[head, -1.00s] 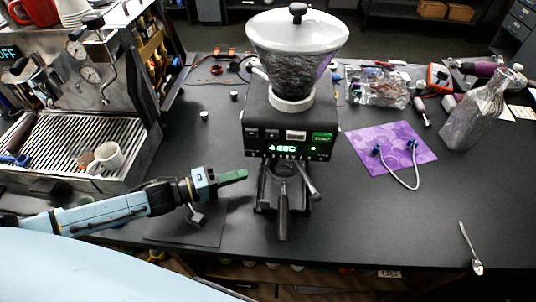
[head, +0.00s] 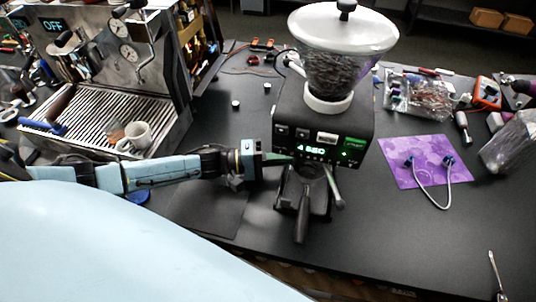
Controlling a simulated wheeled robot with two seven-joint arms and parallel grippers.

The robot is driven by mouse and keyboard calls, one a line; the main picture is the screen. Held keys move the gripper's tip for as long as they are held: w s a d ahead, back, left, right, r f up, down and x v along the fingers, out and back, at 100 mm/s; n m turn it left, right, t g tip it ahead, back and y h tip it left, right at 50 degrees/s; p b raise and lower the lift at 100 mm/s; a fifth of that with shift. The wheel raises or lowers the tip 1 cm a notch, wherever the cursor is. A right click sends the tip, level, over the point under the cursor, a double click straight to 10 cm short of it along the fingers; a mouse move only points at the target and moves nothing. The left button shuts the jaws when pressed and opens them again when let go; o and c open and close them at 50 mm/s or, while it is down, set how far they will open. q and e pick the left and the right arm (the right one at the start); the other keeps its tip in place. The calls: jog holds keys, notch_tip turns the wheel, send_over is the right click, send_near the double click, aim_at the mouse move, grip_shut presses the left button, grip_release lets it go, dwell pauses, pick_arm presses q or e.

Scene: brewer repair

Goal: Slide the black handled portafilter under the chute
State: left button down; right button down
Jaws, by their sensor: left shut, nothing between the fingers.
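The coffee grinder (head: 330,125) stands mid-counter with a white-lidded hopper of dark beans and a lit green display. Its chute area is below the display and is dark, so the outlet is hard to make out. The portafilter, with its black handle (head: 301,222) pointing toward me, sits at the grinder's front below the display. Its basket is in shadow, and I cannot tell how far under the chute it is. My left gripper (head: 279,160) is shut and empty, with its green-tipped fingers at the grinder's lower left front. I cannot tell whether they touch it. My right gripper is out of view.
An espresso machine (head: 115,60) with a white mug (head: 135,136) on its drip tray stands at left. A purple mat (head: 426,160) with a grey cable lies to the right. A silver-wrapped bottle (head: 510,142) is at the right edge.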

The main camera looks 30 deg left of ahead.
pick_arm(q)
jog(key=shift+w+d, duration=0.25)
jog(key=shift+d, duration=0.15)
jog(key=shift+s+d+r+p, duration=0.15)
jog(key=shift+s+d+p, duration=0.25)
jog(key=shift+p, duration=0.25)
jog(key=shift+s+d, duration=0.15)
jog(key=shift+d, duration=0.05)
